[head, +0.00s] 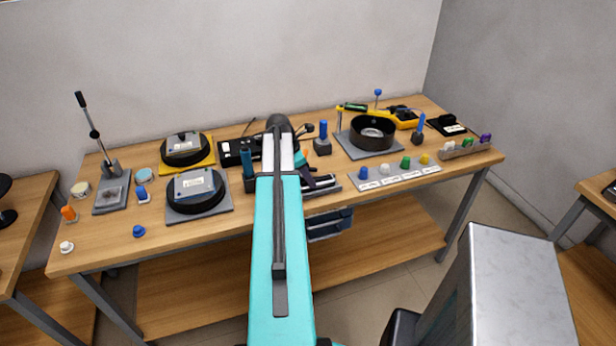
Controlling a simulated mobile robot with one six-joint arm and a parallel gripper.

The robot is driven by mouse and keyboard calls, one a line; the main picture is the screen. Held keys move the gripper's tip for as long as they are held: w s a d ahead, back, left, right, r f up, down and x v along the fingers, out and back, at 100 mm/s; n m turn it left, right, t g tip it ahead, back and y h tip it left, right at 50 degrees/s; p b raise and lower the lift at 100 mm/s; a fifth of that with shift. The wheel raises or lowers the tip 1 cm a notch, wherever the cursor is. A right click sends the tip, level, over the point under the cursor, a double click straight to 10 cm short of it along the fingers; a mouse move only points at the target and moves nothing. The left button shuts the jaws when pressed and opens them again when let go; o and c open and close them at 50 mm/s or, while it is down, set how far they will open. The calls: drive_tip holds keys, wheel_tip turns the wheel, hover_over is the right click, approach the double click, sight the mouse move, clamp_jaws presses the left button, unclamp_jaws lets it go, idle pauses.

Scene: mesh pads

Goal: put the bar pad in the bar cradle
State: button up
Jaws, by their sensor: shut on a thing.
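My teal arm reaches forward over the middle of the long wooden bench and covers much of what lies there. My gripper (303,170) shows only in part, at the right of the arm; its fingertips are hard to make out. It is shut on a dark bar-shaped piece with a pale part (320,181), which seems to be the bar pad. This piece is low, at a grey plate near the bench's front edge, which seems to be the bar cradle (335,189). I cannot tell whether the bar touches or sits in it.
Two round dark fixtures with grey blocks (195,186) stand at left, near a lever press (112,172). A dark ring (372,132) stands at right, behind a row of coloured knobs (394,175). A blue-handled tool (322,138) stands close behind my gripper.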

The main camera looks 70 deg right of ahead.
drive_tip(key=shift+f, duration=0.1)
drive_tip(key=o, duration=1.3)
drive_tip(key=shift+r, duration=0.2)
drive_tip(key=shift+b+v, duration=1.8)
drive_tip(key=shift+v, duration=4.1)
